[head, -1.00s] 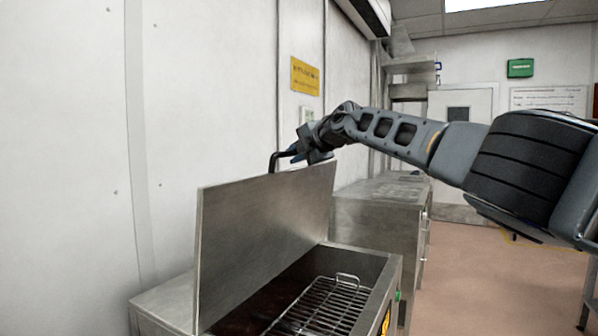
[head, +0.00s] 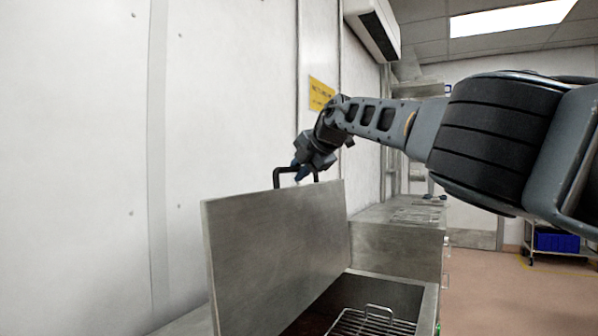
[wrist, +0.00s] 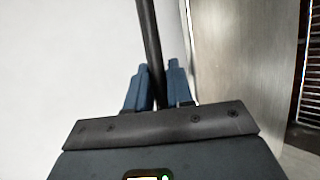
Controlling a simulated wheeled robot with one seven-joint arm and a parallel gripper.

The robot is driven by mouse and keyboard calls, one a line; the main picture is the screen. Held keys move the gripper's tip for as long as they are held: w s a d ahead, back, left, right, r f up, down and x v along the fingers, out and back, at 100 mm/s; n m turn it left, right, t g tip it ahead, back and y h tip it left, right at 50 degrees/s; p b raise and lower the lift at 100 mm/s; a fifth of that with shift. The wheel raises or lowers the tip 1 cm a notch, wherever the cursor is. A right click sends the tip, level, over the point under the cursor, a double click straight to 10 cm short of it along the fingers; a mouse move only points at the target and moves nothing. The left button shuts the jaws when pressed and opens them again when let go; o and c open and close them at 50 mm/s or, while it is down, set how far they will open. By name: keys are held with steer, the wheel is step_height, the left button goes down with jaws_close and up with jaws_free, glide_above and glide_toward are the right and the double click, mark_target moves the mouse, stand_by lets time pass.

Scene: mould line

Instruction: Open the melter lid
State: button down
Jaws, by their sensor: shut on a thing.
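The melter lid (head: 275,250) is a flat grey metal plate, standing steeply raised over the melter (head: 428,305) in the head view. A black bar handle (head: 283,172) sits at the lid's top edge. My gripper (head: 299,172) is at the handle, its blue fingers partly hidden behind its own body. In the wrist view the two blue fingers (wrist: 158,85) are shut on the dark handle bar (wrist: 149,35), with the lid's face (wrist: 240,60) to the right. A wire rack (head: 370,322) shows inside the open melter.
A white wall (head: 80,150) stands close behind the lid on the left. A steel counter (head: 400,225) stands beyond the melter. A trolley with a blue bin (head: 556,241) is far right, with open floor (head: 490,300) before it.

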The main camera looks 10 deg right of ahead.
steer(key=shift+f, duration=0.15)
steer(key=c, duration=1.1)
jaws_free()
steer(key=shift+s+d+b, duration=0.1)
steer(key=shift+b, duration=0.45)
steer(key=shift+s+d+b, duration=0.1)
steer(key=shift+b, duration=0.35)
steer(key=b+v, duration=0.7)
steer(key=b, duration=0.1)
steer(key=shift+r+b, duration=0.3)
steer(key=shift+b, duration=0.05)
steer(key=shift+s, duration=0.1)
